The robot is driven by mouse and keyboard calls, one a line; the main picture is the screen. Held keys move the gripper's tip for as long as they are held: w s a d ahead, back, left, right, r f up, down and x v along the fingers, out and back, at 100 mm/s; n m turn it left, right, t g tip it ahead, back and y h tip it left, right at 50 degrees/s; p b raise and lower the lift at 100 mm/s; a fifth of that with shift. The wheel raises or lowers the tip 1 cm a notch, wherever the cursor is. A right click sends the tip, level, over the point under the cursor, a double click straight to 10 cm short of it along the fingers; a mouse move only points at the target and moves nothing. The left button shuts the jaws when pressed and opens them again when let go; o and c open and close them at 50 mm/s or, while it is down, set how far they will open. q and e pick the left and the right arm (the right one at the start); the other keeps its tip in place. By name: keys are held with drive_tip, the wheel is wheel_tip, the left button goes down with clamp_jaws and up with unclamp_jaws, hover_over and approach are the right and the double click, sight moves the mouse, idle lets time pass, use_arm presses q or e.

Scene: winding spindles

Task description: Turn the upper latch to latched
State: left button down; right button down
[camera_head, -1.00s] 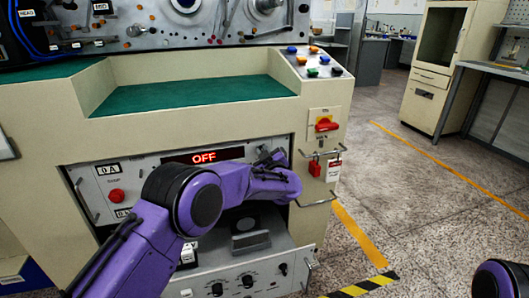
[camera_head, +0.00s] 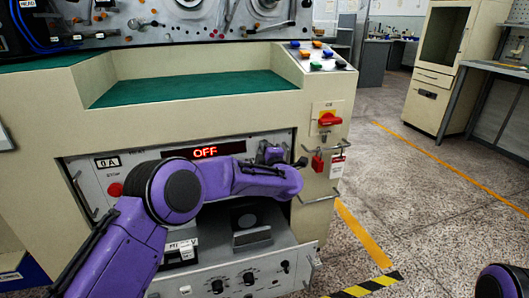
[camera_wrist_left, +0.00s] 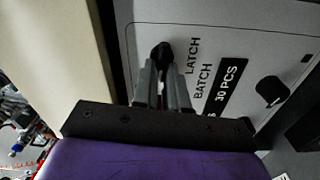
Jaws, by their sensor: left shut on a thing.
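The upper latch is a black knob (camera_wrist_left: 162,52) on the grey panel beside the printed word LATCH in the left wrist view. My left gripper (camera_wrist_left: 165,80) is shut on it, with a finger on each side. My forearm covers part of the panel there, and the latch's angle is hard to read. My right gripper is out of view.
A second black knob (camera_wrist_left: 271,91) is on the same panel. A red rotary switch (camera_head: 329,119) and a red padlock (camera_head: 317,164) are on the cabinet's right side. A pulled-out drawer (camera_head: 235,278) lies below my arm. The floor to the right is clear.

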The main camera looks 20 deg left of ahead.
use_arm(q)
drive_tip(key=shift+f+n+b, duration=0.15)
drive_tip(key=shift+n+b, duration=0.2)
drive_tip(key=shift+n, duration=0.45)
drive_tip(key=c, duration=1.2)
unclamp_jaws()
drive_tip(key=shift+o, duration=0.2)
drive_tip(key=p+v, duration=0.1)
drive_tip(key=v, duration=0.9)
drive_tip(key=shift+s+d, duration=0.2)
drive_tip(key=shift+d, duration=0.05)
